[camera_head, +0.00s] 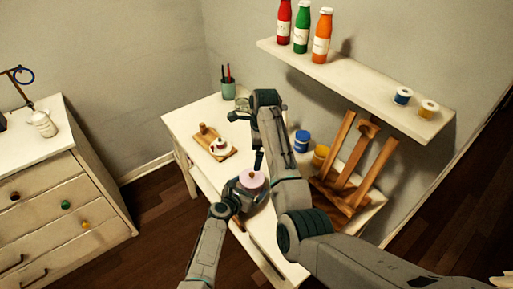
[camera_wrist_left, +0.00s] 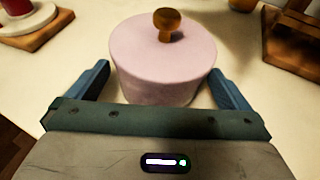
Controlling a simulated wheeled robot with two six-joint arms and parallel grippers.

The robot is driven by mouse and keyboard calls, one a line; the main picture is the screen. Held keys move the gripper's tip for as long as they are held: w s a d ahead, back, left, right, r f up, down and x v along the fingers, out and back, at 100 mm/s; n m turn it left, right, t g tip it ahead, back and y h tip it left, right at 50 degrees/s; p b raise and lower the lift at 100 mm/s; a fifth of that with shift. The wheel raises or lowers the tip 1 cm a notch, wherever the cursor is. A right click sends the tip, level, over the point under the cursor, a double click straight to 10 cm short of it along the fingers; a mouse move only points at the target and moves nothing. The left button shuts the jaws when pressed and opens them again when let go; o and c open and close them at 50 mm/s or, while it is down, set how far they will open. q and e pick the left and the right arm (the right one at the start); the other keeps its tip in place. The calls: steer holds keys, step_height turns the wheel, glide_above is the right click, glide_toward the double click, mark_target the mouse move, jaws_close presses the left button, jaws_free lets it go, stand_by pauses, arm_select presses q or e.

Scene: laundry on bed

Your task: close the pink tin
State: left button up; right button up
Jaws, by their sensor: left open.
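The pink tin (camera_head: 253,181) is near the front of the white desk, with a round brown knob (camera_wrist_left: 167,22) on top. In the left wrist view the round pink tin (camera_wrist_left: 160,75) stands upright with its pink lid on. I cannot tell whether the lid is fully seated. My left gripper (camera_head: 250,188) is open at the tin. Its two blue fingers (camera_wrist_left: 163,85) are on either side of the tin's near side, and I cannot tell if they touch it.
A wooden board (camera_head: 216,148) with small items lies to the left. Blue (camera_head: 302,141) and yellow (camera_head: 320,155) jars and a wooden easel (camera_head: 352,165) stand to the right. A pencil cup (camera_head: 228,88) is at the back. A shelf (camera_head: 350,85) with bottles hangs above.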

arm_select(q)
steer(key=p+v, duration=0.1)
steer(key=v, duration=0.8)
steer(key=shift+w, duration=0.1)
steer(key=shift+s+a+r, duration=0.2)
steer(key=shift+s+a, duration=0.05)
steer(key=shift+s, duration=0.2)
